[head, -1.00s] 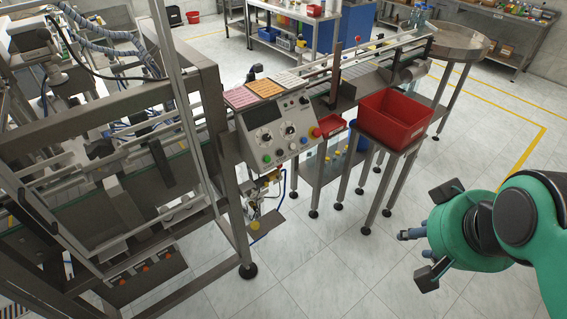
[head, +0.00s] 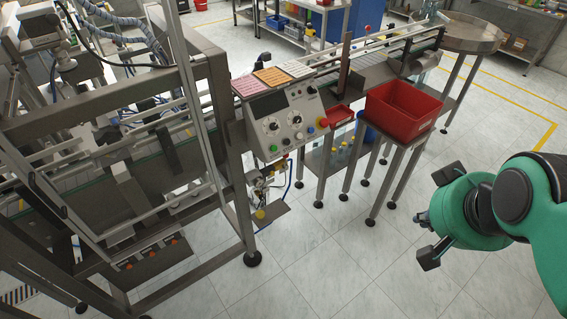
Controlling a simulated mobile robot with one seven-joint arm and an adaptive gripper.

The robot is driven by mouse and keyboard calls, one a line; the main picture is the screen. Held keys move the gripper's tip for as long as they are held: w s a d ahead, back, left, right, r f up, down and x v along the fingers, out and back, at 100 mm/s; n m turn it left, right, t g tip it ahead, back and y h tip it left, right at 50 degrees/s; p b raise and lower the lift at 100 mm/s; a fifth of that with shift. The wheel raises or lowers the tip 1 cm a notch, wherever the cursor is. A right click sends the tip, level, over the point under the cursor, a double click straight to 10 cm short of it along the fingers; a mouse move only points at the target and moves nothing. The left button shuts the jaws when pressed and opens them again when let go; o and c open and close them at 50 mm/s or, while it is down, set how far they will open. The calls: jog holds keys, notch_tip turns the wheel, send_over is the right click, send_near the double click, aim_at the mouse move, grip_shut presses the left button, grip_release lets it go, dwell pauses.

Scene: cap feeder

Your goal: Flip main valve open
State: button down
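Under the control panel, on the machine frame, hangs a small assembly of brass and pale fittings (head: 262,187) with a yellow-bottomed bowl and a blue hose. It appears to be the air supply unit. The main valve's handle is too small to make out, so I cannot tell its position. My gripper (head: 422,219) is at the right, at the end of my green arm, well apart from the fittings across open floor.
The control panel (head: 283,125) with knobs and buttons sits above the fittings. A red bin (head: 402,112) on a steel stand is to its right, with a conveyor and round table (head: 470,35) behind. Steel frame legs flank the fittings. The tiled floor in front is clear.

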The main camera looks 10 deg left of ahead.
jog(key=w+a+f+n+t+p, duration=0.1)
jog(key=w+f+n, duration=0.1)
jog(key=w, duration=0.9)
jog(key=w+a+f+n+t+p, duration=0.1)
jog(key=w+a+f+n, duration=0.15)
jog(key=w, duration=0.85)
jog(key=w+a+f+n+t+y+p, duration=0.1)
jog(key=w+a+f+n, duration=0.1)
jog(key=w+a+f, duration=0.3)
jog(key=w+a+f+n+t+y+p, duration=0.1)
jog(key=w+f+n, duration=0.2)
jog(key=w, duration=0.5)
jog(key=w+a+f+n+t+y+p, duration=0.1)
jog(key=w+a+f+n+y+p, duration=0.15)
jog(key=a+f, duration=0.45)
jog(key=w+a+f+n+t+y+p, duration=0.1)
jog(key=w+a+f+n+y, duration=0.1)
jog(key=w+a+f+n, duration=0.35)
jog(key=s+a+f+n+y+p, duration=0.2)
jog(key=s+a+f+n, duration=0.1)
jog(key=s+a+f, duration=0.1)
jog(key=s+a+f+n+t+y+p, duration=0.1)
jog(key=s+a+f+n+y+p, duration=0.1)
jog(key=f, duration=0.5)
jog(key=shift+s+a+f+n+t+y, duration=0.3)
jog(key=shift+s+a+n+y, duration=0.4)
jog(key=shift+s+a, duration=0.35)
jog(key=shift+w, duration=0.15)
jog(key=shift+w+a, duration=0.15)
jog(key=shift+a, duration=0.05)
